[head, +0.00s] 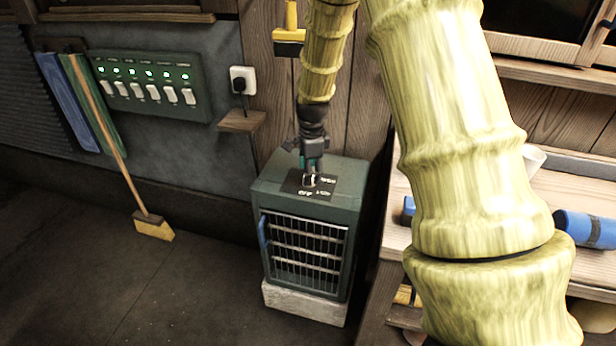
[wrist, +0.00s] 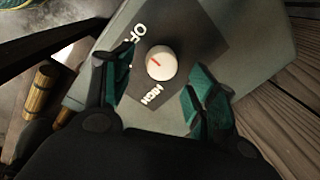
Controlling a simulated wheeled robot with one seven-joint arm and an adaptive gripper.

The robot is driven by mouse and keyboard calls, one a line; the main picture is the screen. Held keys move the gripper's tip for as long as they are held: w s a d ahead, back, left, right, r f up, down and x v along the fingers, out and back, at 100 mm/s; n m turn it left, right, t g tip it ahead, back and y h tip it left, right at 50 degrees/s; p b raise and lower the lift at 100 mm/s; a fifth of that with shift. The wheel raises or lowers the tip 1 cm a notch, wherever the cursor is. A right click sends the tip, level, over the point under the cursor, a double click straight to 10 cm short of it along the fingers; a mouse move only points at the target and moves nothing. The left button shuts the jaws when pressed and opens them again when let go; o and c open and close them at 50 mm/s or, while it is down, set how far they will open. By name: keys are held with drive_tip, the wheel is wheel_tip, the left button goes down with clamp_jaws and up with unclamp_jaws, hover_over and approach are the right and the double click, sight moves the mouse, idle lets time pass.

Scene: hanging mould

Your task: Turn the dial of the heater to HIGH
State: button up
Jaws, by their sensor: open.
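The heater (head: 268,195) is a dark green box with a front grille, standing on a pale block. A black label plate (head: 318,190) lies on its top. The dial (wrist: 161,64) is a round white knob with a short red mark pointing toward the upper left in the wrist view. "HIGH" (wrist: 152,94) is printed below the dial and "OFF" to its upper left; a label by the left finger is mostly hidden. My gripper (head: 310,168) is over the heater top. In the wrist view its open teal fingers (wrist: 161,75) stand either side of the dial, with gaps showing.
A green switch panel (head: 150,75) with several lit lamps and a plugged socket (head: 243,79) are on the wall. A broom (head: 153,226) leans at left. A wooden workbench (head: 545,200) with a blue roll (head: 585,229) stands close at right. Floor left of the heater is clear.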

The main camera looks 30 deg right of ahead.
drive_tip(key=shift+w+f, duration=0.2)
drive_tip(key=shift+f, duration=1.3)
drive_tip(key=shift+c, duration=0.5)
